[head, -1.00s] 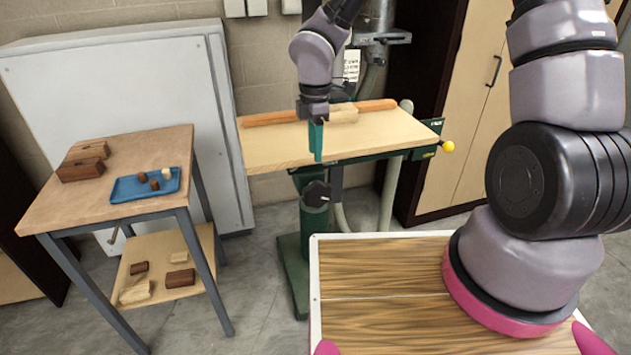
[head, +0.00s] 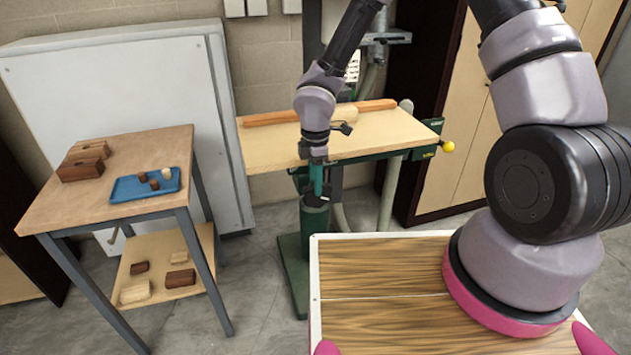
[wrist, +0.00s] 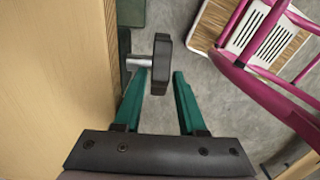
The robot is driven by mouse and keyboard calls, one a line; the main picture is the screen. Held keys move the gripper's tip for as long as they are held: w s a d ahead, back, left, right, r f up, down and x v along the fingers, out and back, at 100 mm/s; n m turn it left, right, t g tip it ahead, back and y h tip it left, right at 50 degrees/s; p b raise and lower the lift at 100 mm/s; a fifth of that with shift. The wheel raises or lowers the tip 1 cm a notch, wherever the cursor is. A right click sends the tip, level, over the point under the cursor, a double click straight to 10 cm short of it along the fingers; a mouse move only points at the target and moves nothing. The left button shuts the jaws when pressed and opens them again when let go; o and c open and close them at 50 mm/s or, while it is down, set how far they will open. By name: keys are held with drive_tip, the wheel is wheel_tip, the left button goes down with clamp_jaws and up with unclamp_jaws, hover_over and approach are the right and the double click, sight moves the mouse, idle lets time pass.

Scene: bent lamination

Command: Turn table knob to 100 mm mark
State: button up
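The table knob (wrist: 162,65) is black, on a short metal shaft (wrist: 138,62) under the front edge of the drill press table (head: 270,150). My gripper (wrist: 161,74) is open. In the wrist view its two green fingers lie on either side of the knob's near end. I cannot tell whether they touch it. In the head view my gripper (head: 319,182) is pointed down just below the table's front edge and mostly covers the knob. No scale or 100 mm mark is readable.
The green column (head: 292,265) stands below the table. At left, a side table (head: 110,205) holds a blue tray (head: 130,190) and wooden blocks.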

clamp_jaws()
drive_tip(key=shift+w+d+y, duration=0.1)
drive_tip(key=shift+d+y, duration=0.3)
drive_tip(key=shift+y, duration=0.3)
drive_tip(key=shift+w+g+y, duration=0.1)
drive_tip(key=shift+g+y, duration=0.2)
drive_tip(key=shift+y, duration=0.2)
drive_tip(key=shift+r, duration=0.1)
drive_tip(key=shift+o, duration=0.3)
unclamp_jaws()
drive_tip(key=shift+d, duration=0.1)
drive_tip(key=v, duration=1)
drive_tip(key=shift+r, duration=0.35)
drive_tip(key=shift+d, duration=0.1)
